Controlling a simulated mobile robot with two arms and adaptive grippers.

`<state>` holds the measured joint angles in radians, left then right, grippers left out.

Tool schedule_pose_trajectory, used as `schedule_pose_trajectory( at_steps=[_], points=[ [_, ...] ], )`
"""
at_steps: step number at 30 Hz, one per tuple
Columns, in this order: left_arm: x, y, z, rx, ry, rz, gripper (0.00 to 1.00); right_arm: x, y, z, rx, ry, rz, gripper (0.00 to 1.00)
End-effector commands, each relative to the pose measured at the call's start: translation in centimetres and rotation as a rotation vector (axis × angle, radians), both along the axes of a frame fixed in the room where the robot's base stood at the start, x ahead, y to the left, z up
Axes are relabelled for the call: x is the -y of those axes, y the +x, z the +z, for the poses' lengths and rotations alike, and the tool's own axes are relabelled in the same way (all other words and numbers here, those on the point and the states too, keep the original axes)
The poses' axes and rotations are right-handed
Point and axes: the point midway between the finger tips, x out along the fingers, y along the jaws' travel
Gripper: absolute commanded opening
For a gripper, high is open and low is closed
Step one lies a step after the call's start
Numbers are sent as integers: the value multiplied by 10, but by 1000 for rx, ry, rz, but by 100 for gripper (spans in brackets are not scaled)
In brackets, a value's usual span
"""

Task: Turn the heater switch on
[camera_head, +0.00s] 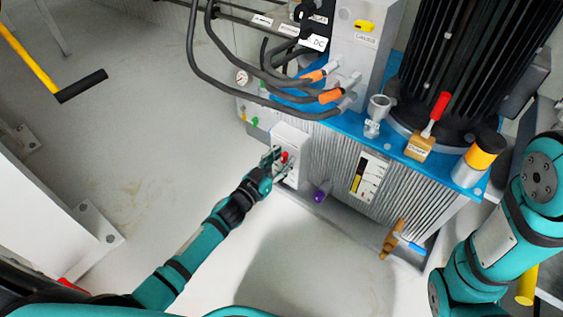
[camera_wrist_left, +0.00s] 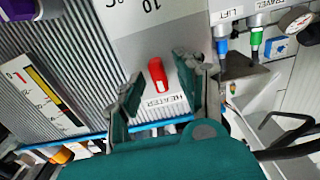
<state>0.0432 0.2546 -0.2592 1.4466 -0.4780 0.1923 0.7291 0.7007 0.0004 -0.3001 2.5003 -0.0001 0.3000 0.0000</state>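The heater switch is a red knob (camera_wrist_left: 157,75) on a light panel (camera_wrist_left: 172,103) with the label HEATER, which reads upside down in the left wrist view. In the head view the red knob (camera_head: 285,156) shows on the grey box at the front of the pump unit. My left gripper (camera_wrist_left: 158,82) is open, with one finger on each side of the knob. In the left wrist view there are gaps between the fingers and the knob. In the head view the left gripper (camera_head: 277,163) is right at the box. My right gripper is not in view; only my right arm shows.
The ribbed tank (camera_head: 335,165) with a level gauge (camera_head: 368,178) is right of the switch box. A purple cap (camera_head: 321,192) and a brass valve (camera_head: 392,238) stick out low. Black hoses (camera_head: 215,75) hang above.

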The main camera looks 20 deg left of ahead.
Motion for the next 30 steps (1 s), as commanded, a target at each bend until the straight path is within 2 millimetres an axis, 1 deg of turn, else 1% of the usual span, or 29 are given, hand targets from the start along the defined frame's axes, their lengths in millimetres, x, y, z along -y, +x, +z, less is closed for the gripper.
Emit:
schedule_pose_trajectory(
  at_steps=[6, 12, 15, 23, 26, 30],
  points=[
    [0, 0, 0, -1, 0, 0, 37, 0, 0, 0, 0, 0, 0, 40],
    [0, 0, 0, 0, 0, 0, 10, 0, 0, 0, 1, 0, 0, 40],
    [0, 0, 0, 0, 0, 0, 0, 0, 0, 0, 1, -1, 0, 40],
    [0, 0, 1, -2, -5, -1, 0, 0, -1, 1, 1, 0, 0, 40],
    [0, 0, 2, -7, -20, -1, 0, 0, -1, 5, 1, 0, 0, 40],
    [0, 0, 3, -27, -69, 0, 0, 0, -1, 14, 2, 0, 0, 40]
  ],
)
